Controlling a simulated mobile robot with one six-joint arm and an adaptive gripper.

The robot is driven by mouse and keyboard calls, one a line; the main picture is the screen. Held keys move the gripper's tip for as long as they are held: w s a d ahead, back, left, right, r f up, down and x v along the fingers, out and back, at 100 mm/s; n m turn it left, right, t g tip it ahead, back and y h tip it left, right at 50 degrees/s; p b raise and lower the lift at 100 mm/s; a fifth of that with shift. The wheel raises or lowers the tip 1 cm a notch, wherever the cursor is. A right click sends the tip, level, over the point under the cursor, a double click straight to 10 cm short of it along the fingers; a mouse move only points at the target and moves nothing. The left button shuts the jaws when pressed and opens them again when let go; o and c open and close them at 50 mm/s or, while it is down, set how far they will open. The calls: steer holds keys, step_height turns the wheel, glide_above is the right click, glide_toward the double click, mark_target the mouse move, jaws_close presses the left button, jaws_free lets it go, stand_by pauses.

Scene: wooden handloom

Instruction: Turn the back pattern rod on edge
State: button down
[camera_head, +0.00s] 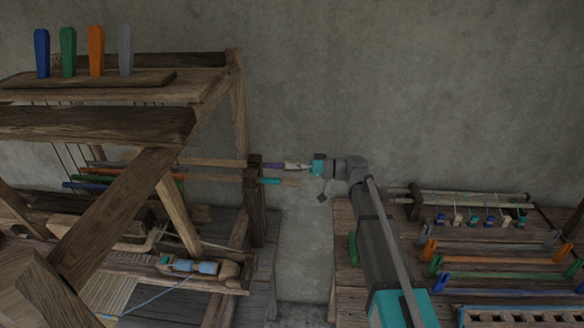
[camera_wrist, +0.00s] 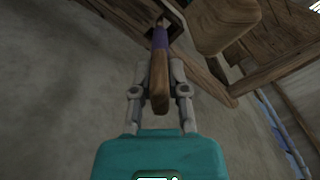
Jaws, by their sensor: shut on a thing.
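The rod in my grasp has a bare wooden end and a purple band (camera_wrist: 160,40); in the head view the purple part (camera_head: 272,165) sticks out to the right of the loom's dark slotted post (camera_head: 256,205). I take it to be the back pattern rod. My gripper (camera_head: 294,166) reaches in from the right and is shut on its end. In the wrist view my gripper (camera_wrist: 160,72) has a finger on each side of the wooden end, and the rod runs away toward the post. Whether the rod lies flat or on edge I cannot tell.
A teal-banded rod (camera_head: 269,181) sticks out just below. Orange, green and blue rods lie inside the loom at left. A bench (camera_head: 345,215) with coloured clamps and bars stands at right. Free floor (camera_head: 303,250) lies between loom and bench, and the wall is behind.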

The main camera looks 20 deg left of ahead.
steer(key=n, duration=0.4)
steer(key=shift+n, duration=0.3)
steer(key=n, duration=0.4)
steer(key=shift+n, duration=0.4)
steer(key=shift+s, duration=0.1)
steer(key=c, duration=0.6)
jaws_free()
steer(key=shift+c, duration=0.2)
steer(key=v, duration=1.2)
